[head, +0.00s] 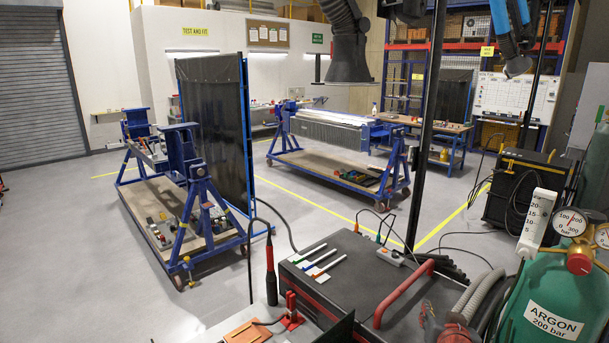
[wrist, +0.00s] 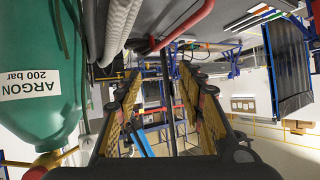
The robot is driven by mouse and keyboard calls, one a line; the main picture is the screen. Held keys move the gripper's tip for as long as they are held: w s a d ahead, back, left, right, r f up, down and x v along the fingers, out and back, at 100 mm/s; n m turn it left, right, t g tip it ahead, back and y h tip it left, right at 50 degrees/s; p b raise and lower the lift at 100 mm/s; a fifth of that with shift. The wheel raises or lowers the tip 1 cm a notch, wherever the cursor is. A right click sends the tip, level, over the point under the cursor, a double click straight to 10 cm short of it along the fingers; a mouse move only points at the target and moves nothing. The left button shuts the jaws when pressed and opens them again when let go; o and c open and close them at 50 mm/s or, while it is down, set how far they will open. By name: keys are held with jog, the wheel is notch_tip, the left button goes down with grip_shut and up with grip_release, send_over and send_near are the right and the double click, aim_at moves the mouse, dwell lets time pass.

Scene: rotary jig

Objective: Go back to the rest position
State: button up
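My gripper (wrist: 160,76) shows in the wrist view with its two yellow-padded fingers spread well apart. Nothing is held between them; the room shows through the gap. The wrist picture is upside down. I cannot make out my gripper in the head view. The near blue rotary jig (head: 193,178) stands on a wheeled base at the left of the head view. A second blue jig (head: 283,130) with a long pale workpiece (head: 335,125) stands farther back.
A green argon bottle (head: 543,300) with gauges stands at the right; it is close to my gripper's left side in the wrist view (wrist: 40,80). A dark cart top (head: 345,285) with a red handle and a dark upright pole (head: 428,130) are near. Open floor lies between the jigs.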

jog(key=s+a+f+n+g+y+b, duration=0.1)
jog(key=s+a+f+y, duration=0.1)
jog(key=a, duration=0.2)
jog(key=s+a+f+g+y, duration=0.1)
jog(key=s+a+f, duration=0.1)
jog(key=s+a, duration=0.15)
jog(key=s+a+f+n+g+b, duration=0.1)
jog(key=s+a+n+g+b, duration=0.1)
jog(key=s, duration=0.7)
jog(key=s+a+f+n+g+y+b, duration=0.1)
jog(key=s+a+b, duration=0.4)
jog(key=s, duration=0.5)
jog(key=shift+s+f+n+g+b, duration=0.2)
jog(key=shift+f+n+g+b, duration=0.35)
jog(key=shift+f+b, duration=0.4)
jog(key=shift+a+r, duration=0.1)
jog(key=shift+r, duration=0.05)
